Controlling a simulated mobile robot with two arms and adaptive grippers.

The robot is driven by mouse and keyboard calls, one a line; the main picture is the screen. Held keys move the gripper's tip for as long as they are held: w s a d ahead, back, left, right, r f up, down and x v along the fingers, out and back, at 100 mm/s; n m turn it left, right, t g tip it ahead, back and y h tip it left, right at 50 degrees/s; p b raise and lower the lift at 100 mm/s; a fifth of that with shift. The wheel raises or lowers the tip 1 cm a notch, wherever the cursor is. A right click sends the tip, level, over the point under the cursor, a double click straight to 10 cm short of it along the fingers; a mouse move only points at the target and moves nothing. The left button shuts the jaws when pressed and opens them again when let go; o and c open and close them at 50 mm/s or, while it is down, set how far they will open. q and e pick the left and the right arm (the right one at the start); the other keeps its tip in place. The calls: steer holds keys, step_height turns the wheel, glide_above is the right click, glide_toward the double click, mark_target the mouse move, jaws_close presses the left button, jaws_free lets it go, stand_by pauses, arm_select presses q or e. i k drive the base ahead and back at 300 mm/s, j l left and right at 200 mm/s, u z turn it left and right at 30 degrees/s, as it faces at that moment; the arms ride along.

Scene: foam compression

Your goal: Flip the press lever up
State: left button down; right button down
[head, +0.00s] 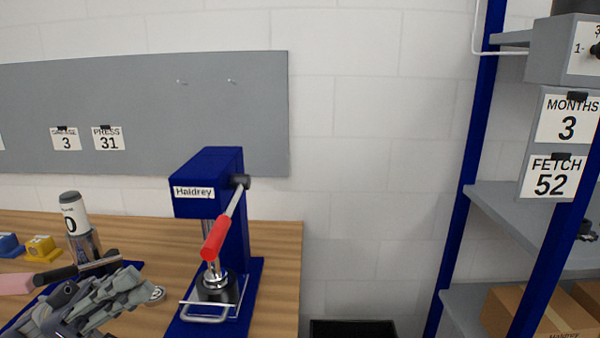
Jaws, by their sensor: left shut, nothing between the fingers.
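The blue press (235,210), labelled Haldrey, stands upright on the wooden bench near its right end. Its lever has a red grip (215,238) on a grey rod that runs from a dark pivot at the press's upper right. The lever slants down, with the red grip low in front of the column. A metal plunger sits below the grip, over a dark cylinder on the blue base. My left gripper (140,284) is at the lower left, left of the press and lower than the red grip, apart from the lever. It is shut and empty. My right gripper is not in view.
A labelled canister (76,222), small blue and yellow blocks (40,245) and a pink-and-black-handled tool (66,275) are on the bench at left. A grey board (230,120) hangs behind. Blue-framed shelving (470,170) stands at right. Space beside the press's right is clear.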

mark_target(238, 182)
steer(key=k, duration=1.15)
